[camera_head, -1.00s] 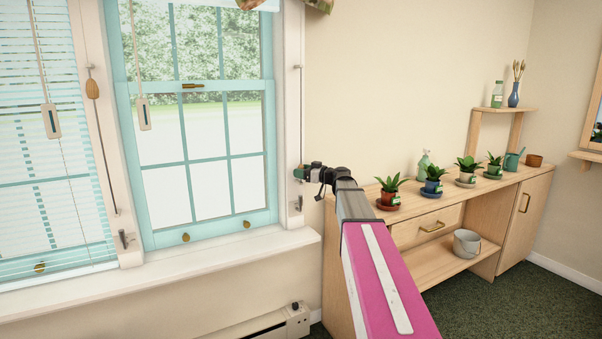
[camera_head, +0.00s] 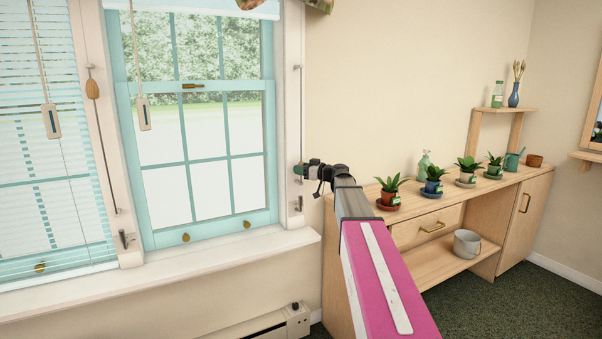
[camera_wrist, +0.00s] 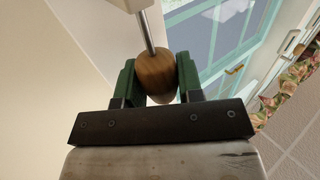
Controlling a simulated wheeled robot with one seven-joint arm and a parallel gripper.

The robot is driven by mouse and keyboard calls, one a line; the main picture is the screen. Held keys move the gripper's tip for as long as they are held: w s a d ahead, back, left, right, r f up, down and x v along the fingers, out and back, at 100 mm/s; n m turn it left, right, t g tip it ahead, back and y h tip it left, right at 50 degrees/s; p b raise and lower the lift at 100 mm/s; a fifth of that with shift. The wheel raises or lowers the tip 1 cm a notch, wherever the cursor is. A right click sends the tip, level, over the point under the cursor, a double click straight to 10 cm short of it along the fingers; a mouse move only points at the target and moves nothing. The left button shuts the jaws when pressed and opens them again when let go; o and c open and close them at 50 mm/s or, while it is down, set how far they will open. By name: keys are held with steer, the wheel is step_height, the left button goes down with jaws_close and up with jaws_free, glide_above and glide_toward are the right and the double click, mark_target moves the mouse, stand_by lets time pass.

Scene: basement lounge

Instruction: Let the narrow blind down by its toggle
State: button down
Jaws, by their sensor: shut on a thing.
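The narrow blind (camera_head: 200,8) is a pale strip across the top of the right-hand window in the head view; its upper part is out of frame. In the wrist view, a brown wooden toggle (camera_wrist: 157,72) sits on a thin metal rod or cord. The green fingers of my gripper (camera_wrist: 156,80) are shut on it from both sides. In the head view my gripper (camera_head: 302,170) is at the right side of the window frame, on the thin vertical line there; the toggle is mostly hidden.
Another wooden toggle (camera_head: 93,89) hangs between the windows. A slatted blind (camera_head: 45,150) covers the left window. Two pale tags (camera_head: 144,113) hang on cords. A sideboard with potted plants (camera_head: 433,179) stands right of my arm.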

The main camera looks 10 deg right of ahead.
step_height(320, 180, up, 34)
steer(key=shift+r, duration=0.2)
steer(key=shift+w+r, duration=0.1)
steer(key=c, duration=0.7)
jaws_free()
steer(key=shift+c, duration=0.2)
steer(key=v, duration=1.1)
steer(key=shift+a, duration=0.1)
